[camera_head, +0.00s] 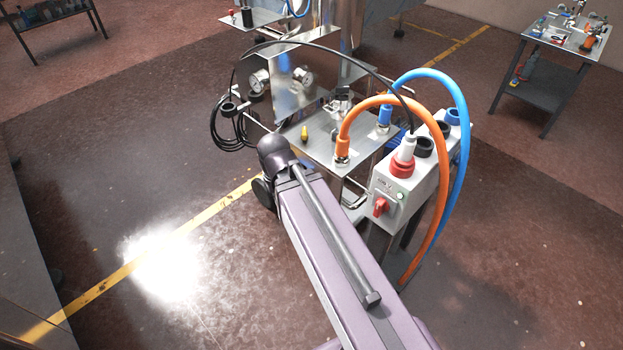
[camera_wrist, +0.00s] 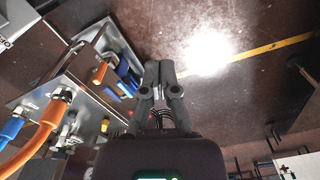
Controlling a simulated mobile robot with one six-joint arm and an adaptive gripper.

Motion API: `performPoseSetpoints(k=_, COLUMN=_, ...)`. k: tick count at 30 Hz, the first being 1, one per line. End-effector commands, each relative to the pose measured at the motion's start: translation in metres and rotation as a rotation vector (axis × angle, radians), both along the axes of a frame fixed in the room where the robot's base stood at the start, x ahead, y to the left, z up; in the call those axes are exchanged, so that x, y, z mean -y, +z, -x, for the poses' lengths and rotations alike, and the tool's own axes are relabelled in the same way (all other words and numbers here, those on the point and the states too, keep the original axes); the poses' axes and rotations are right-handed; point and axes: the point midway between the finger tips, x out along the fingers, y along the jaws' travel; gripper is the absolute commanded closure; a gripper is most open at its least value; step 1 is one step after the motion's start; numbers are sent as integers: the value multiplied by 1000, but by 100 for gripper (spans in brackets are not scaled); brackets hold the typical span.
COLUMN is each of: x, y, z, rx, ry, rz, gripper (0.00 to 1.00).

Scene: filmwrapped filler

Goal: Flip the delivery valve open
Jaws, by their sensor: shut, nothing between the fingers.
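In the head view a steel machine (camera_head: 318,140) stands at the centre, with a small yellow lever-like part (camera_head: 304,132) on its flat top. I cannot tell for sure which part is the delivery valve. In the wrist view the machine's steel body (camera_wrist: 48,82) is at the left, with an orange-yellow part (camera_wrist: 100,73) and blue parts (camera_wrist: 125,80) on it. My gripper (camera_wrist: 159,66) is shut and empty, to the right of these parts and apart from them in the picture. In the head view my arm hides the gripper.
An orange hose (camera_head: 437,220) and a blue hose (camera_head: 466,150) arch beside the machine. A grey control box (camera_head: 405,185) has a red rotary switch (camera_head: 381,207). Black cable coils (camera_head: 222,125) hang at the machine's left. The floor left of my arm is clear.

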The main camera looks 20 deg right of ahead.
Motion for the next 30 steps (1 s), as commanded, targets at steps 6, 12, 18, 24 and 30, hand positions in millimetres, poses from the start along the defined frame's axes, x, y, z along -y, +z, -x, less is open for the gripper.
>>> performPoseSetpoints(k=6, x=0, y=0, z=0, rx=0, ry=0, rz=0, gripper=100)
performPoseSetpoints(k=12, x=1, y=-3, z=-1, rx=0, ry=0, rz=4, gripper=100)
performPoseSetpoints(k=18, x=6, y=-18, z=-9, rx=0, ry=3, rz=43, gripper=100)
performPoseSetpoints(k=24, x=21, y=-49, z=-26, rx=1, ry=15, rz=135, gripper=100)
performPoseSetpoints(k=30, x=40, y=-84, z=-49, rx=3, ry=22, rz=262, gripper=100)
